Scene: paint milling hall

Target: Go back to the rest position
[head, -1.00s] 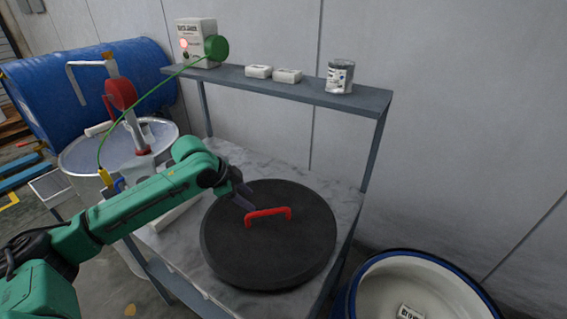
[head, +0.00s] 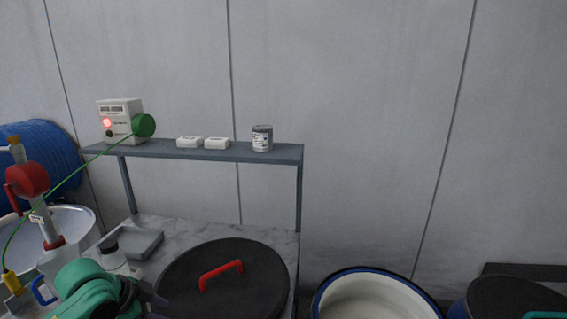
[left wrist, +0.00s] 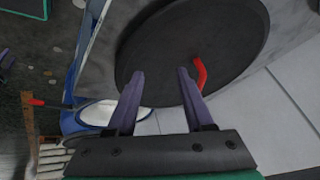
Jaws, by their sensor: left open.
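My left gripper (head: 153,304) is at the bottom of the head view, by the left near rim of a large round black lid (head: 255,268). In the left wrist view its two purple fingers (left wrist: 157,78) are apart with nothing between them. The lid lies on the grey marbled bench top (head: 192,233). Its red handle (head: 221,274) stands clear of the fingers; in the left wrist view the handle (left wrist: 200,75) shows just beside the right finger.
A shelf (head: 200,152) above the bench bears a white box with a red light (head: 119,117), two small white blocks and a tin (head: 262,138). A blue-rimmed white tub (head: 375,300) stands right.

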